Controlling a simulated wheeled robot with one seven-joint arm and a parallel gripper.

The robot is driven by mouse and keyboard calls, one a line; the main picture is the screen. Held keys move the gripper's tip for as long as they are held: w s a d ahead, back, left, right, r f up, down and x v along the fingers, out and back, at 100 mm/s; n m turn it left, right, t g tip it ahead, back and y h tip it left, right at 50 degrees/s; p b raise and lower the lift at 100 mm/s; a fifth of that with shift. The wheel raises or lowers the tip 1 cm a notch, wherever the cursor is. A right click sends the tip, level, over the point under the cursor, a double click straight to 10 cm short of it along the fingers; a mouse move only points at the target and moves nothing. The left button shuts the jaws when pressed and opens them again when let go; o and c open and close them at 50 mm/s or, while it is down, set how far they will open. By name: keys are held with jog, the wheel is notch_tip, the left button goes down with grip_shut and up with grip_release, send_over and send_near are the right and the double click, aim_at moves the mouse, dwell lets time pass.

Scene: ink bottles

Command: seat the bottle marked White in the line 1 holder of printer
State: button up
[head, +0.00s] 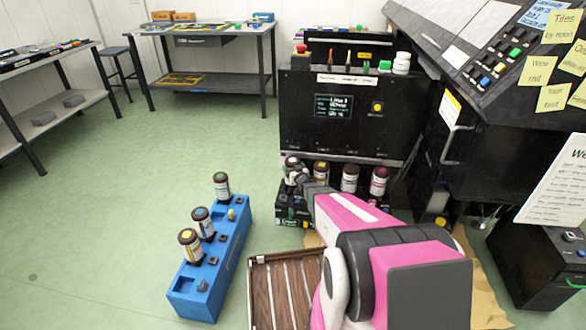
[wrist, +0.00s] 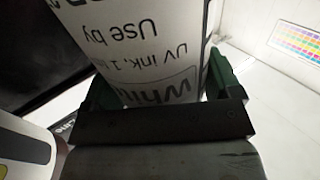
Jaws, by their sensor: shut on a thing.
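The bottle marked White (wrist: 150,50) fills the upper middle of the wrist view, its label upside down with "White", "UV ink" and "Use by" readable. My gripper (wrist: 160,95) is shut on it, with green finger pads on both sides. In the head view the held bottle (head: 291,163) is at the left end of the printer's (head: 335,105) row of bottles, above the black holder base (head: 292,210). My gripper (head: 298,175) is partly hidden behind my arm there. I cannot tell whether the bottle's bottom touches the holder.
Several bottles stand to its right, including a yellow-marked one (head: 321,172), a white-labelled one (head: 349,178) and a magenta one (head: 379,181). A blue rack (head: 212,270) with three bottles stands at left. A brown slatted tray (head: 285,290) lies in front. Green floor is clear further left.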

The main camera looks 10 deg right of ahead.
jog(key=shift+f, duration=0.45)
dwell(0.3)
jog(key=o, duration=1)
jog(key=shift+o, duration=0.2)
jog(key=shift+s, duration=0.15)
jog(key=s+d+r+m+g+h, duration=0.2)
jog(key=s+d+r+g+h, duration=0.1)
jog(key=s, duration=0.5)
jog(key=s+d+r+m+g+h, duration=0.1)
jog(key=s+d+r+g+h, duration=0.15)
jog(key=s, duration=0.45)
jog(key=s+a+r+g, duration=0.2)
jog(key=s+r+g, duration=0.3)
jog(key=s, duration=0.5)
jog(key=s+a+r+g, duration=0.3)
jog(key=s+r+g, duration=0.2)
jog(key=s, duration=0.6)
jog(key=shift+s+a+g+y, duration=0.2)
jog(key=shift+a+g+y, duration=0.2)
jog(key=shift+g, duration=0.55)
